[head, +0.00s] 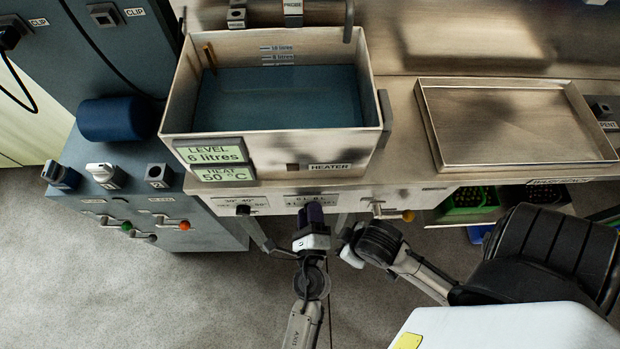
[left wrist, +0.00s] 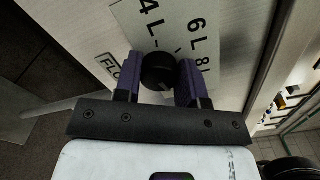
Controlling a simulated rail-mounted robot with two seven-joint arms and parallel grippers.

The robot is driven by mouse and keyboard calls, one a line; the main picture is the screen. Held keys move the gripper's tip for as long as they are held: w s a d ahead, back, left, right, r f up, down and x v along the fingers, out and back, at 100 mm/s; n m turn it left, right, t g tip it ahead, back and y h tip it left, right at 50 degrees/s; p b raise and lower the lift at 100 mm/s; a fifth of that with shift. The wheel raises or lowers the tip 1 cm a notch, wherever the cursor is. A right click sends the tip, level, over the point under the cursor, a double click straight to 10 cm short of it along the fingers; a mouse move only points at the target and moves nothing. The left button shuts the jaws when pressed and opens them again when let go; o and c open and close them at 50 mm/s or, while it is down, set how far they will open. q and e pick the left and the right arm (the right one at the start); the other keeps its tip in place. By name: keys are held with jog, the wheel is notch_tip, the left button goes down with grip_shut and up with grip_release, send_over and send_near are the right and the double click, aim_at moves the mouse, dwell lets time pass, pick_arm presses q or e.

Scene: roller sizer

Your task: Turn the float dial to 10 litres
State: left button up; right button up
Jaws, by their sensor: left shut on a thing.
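The float dial (left wrist: 158,71) is a round black knob on a pale panel under the tank's front. Printed marks 4 L, 6 L and 8 L show around it, and a partly hidden label beginning "FLO". My left gripper (head: 312,212) reaches up to it, and its purple fingers (left wrist: 158,84) are shut on either side of the knob. The knob's pointer cannot be made out. The level display (head: 211,154) reads 6 litres. The tank (head: 270,148) holds bluish water, with litre marks on its back wall. My right arm's end (head: 350,250) is beside the left gripper; its fingers are not distinct.
Another dial (head: 242,210) is left of the float dial, and an orange-tipped lever (head: 407,216) is to the right. An empty metal tray (head: 520,160) lies on the bench at right. A grey-blue cabinet with levers (head: 150,222) stands at left.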

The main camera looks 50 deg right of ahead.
dwell(0.3)
pick_arm(q)
jog(key=o, duration=0.9)
jog(key=shift+o, duration=0.2)
jog(key=v, duration=1.3)
jog(key=shift+s+a, duration=0.25)
jog(key=shift+s, duration=0.1)
